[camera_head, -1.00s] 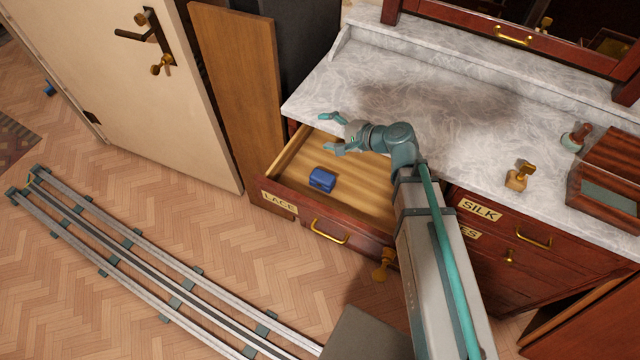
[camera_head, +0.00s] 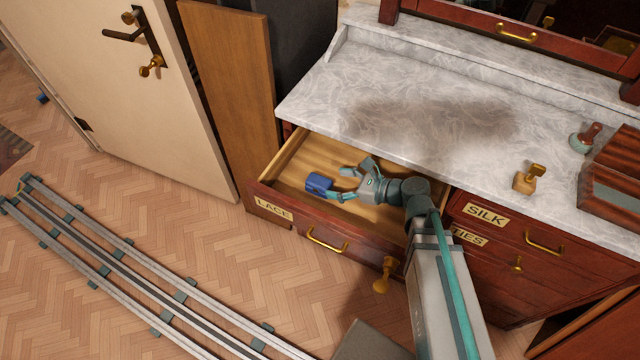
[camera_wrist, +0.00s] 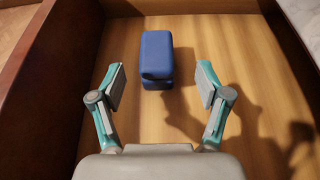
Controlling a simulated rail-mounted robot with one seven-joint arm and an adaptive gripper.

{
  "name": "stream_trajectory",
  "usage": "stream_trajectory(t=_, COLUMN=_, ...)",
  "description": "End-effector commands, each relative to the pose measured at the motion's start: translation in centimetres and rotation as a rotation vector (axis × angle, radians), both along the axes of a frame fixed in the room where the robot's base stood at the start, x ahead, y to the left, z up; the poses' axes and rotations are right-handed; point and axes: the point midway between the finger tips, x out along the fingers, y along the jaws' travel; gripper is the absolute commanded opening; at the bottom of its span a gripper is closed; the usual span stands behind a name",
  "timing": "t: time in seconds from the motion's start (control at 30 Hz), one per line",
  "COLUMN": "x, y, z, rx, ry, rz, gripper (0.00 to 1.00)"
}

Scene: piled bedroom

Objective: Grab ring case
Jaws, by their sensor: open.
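The ring case is a small blue box (camera_head: 318,183) lying on the wooden bottom of the open drawer labelled LACE (camera_head: 330,236). In the wrist view the blue box (camera_wrist: 157,58) is ahead of my gripper (camera_wrist: 160,86), roughly centred between its fingers and mostly beyond the fingertips. My gripper (camera_head: 345,183) is inside the drawer opening, to the right of the box in the head view. Its teal fingers are spread apart and hold nothing. In the head view, one finger partly overlaps the box's right edge; I cannot tell whether they touch.
The marble dresser top (camera_head: 420,110) overhangs the drawer's back. The drawer's front wall (camera_wrist: 30,65) stands close to the left finger in the wrist view. A brass stamp-like object (camera_head: 528,178) and a dark red box (camera_head: 612,180) stand on the top at right.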

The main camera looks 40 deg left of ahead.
Motion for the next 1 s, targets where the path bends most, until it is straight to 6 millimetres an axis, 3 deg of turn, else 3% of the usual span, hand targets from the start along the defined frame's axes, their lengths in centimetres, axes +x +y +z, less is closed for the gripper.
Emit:
stream_trajectory(t=0.37, x=-0.4, y=2.4, z=-0.9, rx=-0.001, ry=-0.002, rz=0.001, gripper=0.76)
stream_trajectory(t=0.67, x=-1.2, y=5.9, z=-2.4, rx=0.0, ry=-0.002, rz=0.002, gripper=0.76)
stream_trajectory(t=0.93, x=-1.3, y=6.1, z=-2.7, rx=-0.001, ry=-0.004, rz=-0.001, gripper=0.76)
stream_trajectory(t=1.0, x=-1.3, y=6.1, z=-2.7, rx=-0.001, ry=-0.004, rz=-0.001, gripper=0.66)
